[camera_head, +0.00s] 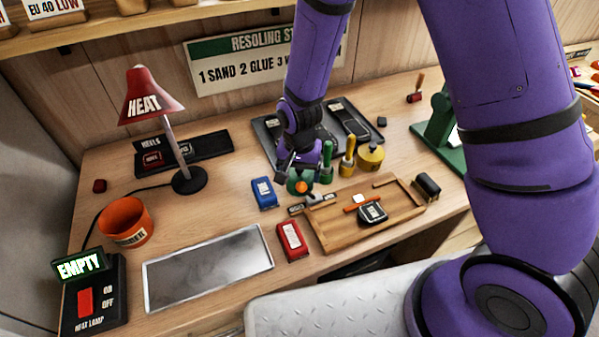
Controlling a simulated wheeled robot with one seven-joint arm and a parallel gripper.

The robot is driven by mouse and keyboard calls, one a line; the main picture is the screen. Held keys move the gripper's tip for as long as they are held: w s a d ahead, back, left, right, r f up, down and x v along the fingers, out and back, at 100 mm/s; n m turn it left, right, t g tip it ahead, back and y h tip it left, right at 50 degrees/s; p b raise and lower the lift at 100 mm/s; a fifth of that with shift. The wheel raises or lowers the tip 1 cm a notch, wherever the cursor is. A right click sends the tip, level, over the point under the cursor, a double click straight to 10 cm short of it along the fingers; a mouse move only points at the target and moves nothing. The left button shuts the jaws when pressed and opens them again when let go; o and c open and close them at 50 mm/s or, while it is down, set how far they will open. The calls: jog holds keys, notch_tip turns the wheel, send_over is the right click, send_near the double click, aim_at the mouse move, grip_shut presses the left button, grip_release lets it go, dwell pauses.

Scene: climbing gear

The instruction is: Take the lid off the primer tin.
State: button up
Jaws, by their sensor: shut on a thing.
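A small green tin with an orange part on top, which looks like the primer tin (293,188), stands on the bench in the middle of the head view. My gripper (300,181) points down right over it and is shut on the orange part, which looks like the lid's knob. The fingers and wrist hide much of the tin and lid. I cannot tell whether the lid is seated or lifted, and no label shows.
A green bottle (327,162), a yellow bottle (347,157) and a yellow tin (370,158) stand close at right. A blue block (263,192) is at left. A wooden tray (330,242) and red block (292,241) lie in front.

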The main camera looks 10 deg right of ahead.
jog(key=shift+r, duration=0.15)
notch_tip(320, 180, up, 10)
jog(key=shift+f, duration=0.2)
jog(key=shift+r, duration=0.1)
dwell(0.3)
